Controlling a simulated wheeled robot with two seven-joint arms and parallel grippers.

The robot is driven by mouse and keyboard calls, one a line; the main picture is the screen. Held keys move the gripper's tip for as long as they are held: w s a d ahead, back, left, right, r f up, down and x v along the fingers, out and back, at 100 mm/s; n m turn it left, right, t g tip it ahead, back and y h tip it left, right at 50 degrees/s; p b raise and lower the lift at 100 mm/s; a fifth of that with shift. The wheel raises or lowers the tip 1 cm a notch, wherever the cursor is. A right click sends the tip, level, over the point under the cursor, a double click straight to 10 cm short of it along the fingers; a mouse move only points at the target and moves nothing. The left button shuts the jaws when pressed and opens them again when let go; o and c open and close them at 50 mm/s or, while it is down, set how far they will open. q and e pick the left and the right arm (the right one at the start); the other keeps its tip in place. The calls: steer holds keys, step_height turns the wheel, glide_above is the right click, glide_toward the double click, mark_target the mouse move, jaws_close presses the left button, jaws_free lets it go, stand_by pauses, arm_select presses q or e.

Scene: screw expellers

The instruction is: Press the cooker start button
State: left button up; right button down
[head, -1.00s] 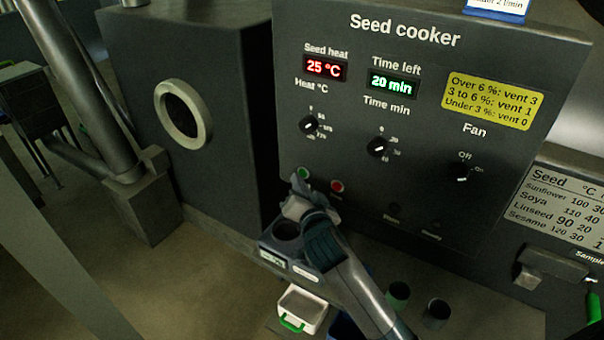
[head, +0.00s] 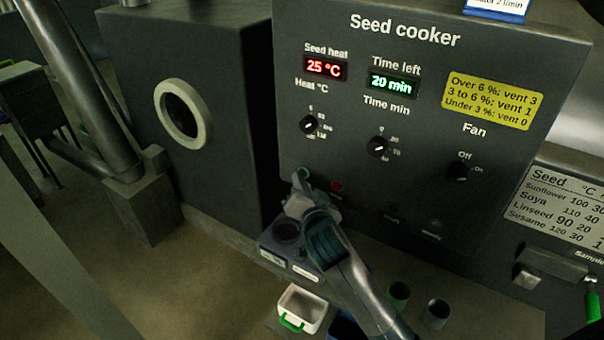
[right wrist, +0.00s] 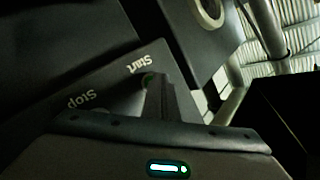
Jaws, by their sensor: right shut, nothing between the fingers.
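The seed cooker panel (head: 400,100) faces me, with a red display of 25 °C and a green display of 20 min. The green start button (head: 303,173) sits low on its left, beside the red stop button (head: 337,186). My right gripper (head: 297,182) is shut and empty, its fingertips right at the green button. In the right wrist view the shut fingers (right wrist: 158,82) point at the green button (right wrist: 149,78), by the word Start. I cannot tell whether they touch it. My left gripper is not in view.
Heat, time and fan knobs (head: 461,171) are above and right of the buttons. Below stand a dark tray with a round hole (head: 286,230), a white box with a green handle (head: 300,308) and two dark cups (head: 437,313).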

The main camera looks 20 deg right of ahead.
steer(key=shift+w+d, duration=0.1)
stand_by(0.7)
steer(key=shift+s+a, duration=0.55)
steer(key=shift+a, duration=0.1)
steer(key=s+a, duration=0.1)
steer(key=a, duration=0.1)
steer(key=s+a, duration=0.2)
steer(key=shift+p, duration=0.4)
steer(key=shift+s+f, duration=0.1)
stand_by(0.9)
